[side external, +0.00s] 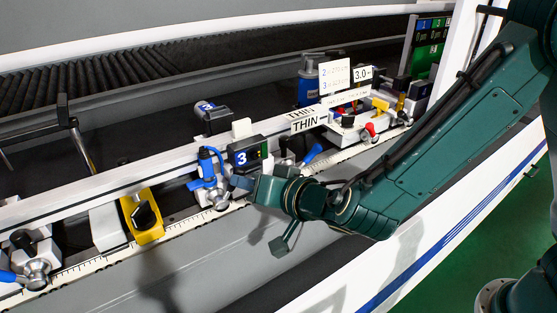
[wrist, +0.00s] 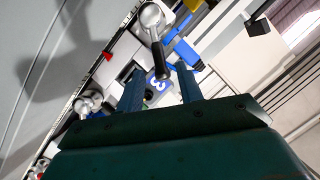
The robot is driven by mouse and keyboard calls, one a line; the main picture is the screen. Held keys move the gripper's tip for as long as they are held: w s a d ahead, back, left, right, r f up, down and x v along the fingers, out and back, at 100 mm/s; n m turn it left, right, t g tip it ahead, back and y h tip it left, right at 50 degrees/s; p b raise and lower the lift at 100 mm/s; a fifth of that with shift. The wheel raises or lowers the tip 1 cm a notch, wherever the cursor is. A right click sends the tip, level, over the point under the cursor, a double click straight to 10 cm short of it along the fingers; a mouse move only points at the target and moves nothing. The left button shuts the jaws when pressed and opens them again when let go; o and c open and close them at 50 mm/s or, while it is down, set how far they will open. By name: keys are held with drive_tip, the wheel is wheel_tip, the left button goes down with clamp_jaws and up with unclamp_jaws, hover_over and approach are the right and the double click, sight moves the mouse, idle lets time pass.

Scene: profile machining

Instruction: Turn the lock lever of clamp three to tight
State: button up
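Clamp three carries a dark block with a white 3 (side external: 243,157), which also shows in the wrist view (wrist: 156,88). Its lock lever has a silver round hub (wrist: 151,16) and a black handle (wrist: 160,58). The handle points down in the wrist view, into the space between my fingertips. In the side view the hub (side external: 218,197) is just left of my gripper, and the handle is not clearly visible. My gripper (wrist: 162,70) is open, one blue finger on each side of the handle's end. I cannot tell whether either finger touches it. In the side view my gripper (side external: 238,183) is at the clamp's front.
A blue part (wrist: 185,52) of the clamp is close to my right finger in the wrist view. Another silver hub (wrist: 88,103) is at left. A yellow block with a black knob (side external: 143,214) and a white rail (side external: 100,190) are left of the clamp.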

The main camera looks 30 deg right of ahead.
drive_tip(key=shift+x, duration=2.8)
clamp_jaws()
